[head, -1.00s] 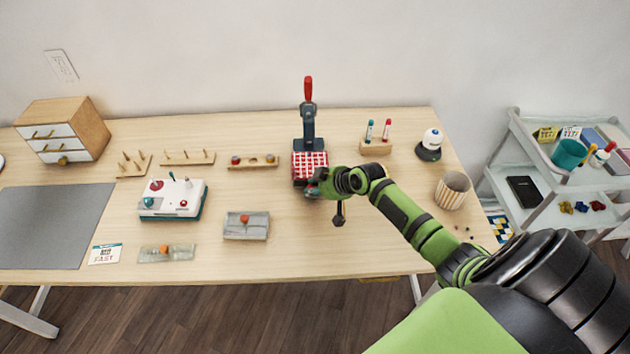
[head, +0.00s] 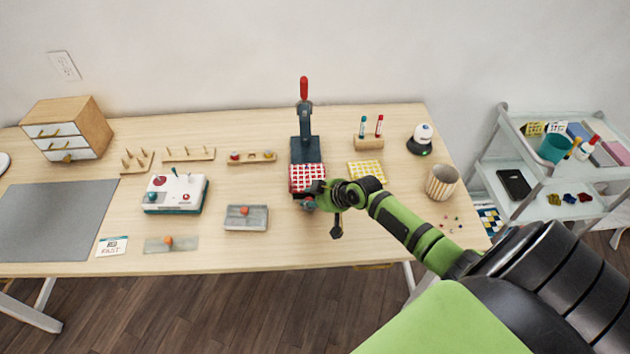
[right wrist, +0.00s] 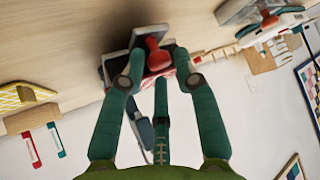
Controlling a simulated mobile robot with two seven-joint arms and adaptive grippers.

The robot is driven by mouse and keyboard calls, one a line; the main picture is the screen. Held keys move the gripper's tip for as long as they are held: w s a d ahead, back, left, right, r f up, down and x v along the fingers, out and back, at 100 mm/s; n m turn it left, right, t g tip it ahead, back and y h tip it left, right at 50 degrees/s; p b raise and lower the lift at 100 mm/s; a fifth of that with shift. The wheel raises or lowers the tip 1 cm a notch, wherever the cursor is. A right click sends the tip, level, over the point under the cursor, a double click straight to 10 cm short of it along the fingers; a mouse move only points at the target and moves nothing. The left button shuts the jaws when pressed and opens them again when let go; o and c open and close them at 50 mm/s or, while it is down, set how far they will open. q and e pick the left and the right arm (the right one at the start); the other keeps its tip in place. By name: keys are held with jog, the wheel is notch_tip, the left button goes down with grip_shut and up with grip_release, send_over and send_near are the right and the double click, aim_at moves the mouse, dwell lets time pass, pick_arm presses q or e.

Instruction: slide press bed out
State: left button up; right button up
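The press (head: 304,115) has a red lever on top and stands upright at the back middle of the table. Its bed (head: 308,192), topped with red-and-white checked cloth (head: 306,175), extends forward from under it. A dark plate shows behind the cloth. My right gripper (head: 314,197) is at the bed's front edge. In the right wrist view, the fingers of my right gripper (right wrist: 158,62) are closed around the bed's red knob (right wrist: 154,54); exact finger contact is hard to see. My left gripper is not in view.
A yellow checked cloth (head: 366,171) lies right of the bed, beside my right arm. A striped cup (head: 441,182) stands at the right. The table in front of the bed is clear.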

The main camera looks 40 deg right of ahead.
jog(key=v, duration=1.2)
jog(key=s+a+f+g+h, duration=0.25)
jog(key=s+a+g, duration=0.25)
jog(key=s+a, duration=1.2)
jog(key=s+f+g, duration=0.1)
jog(key=s+f, duration=0.1)
jog(key=f, duration=1)
jog(key=s+f+g, duration=0.1)
jog(key=s+f, duration=0.1)
jog(key=f, duration=1)
jog(key=s+d+f, duration=0.1)
jog(key=s+f, duration=0.6)
jog(key=s+d+f+b, duration=0.1)
jog(key=s+d+f, duration=0.1)
jog(key=s+f, duration=0.6)
jog(key=shift+s+d+g, duration=0.3)
jog(key=shift+g, duration=0.1)
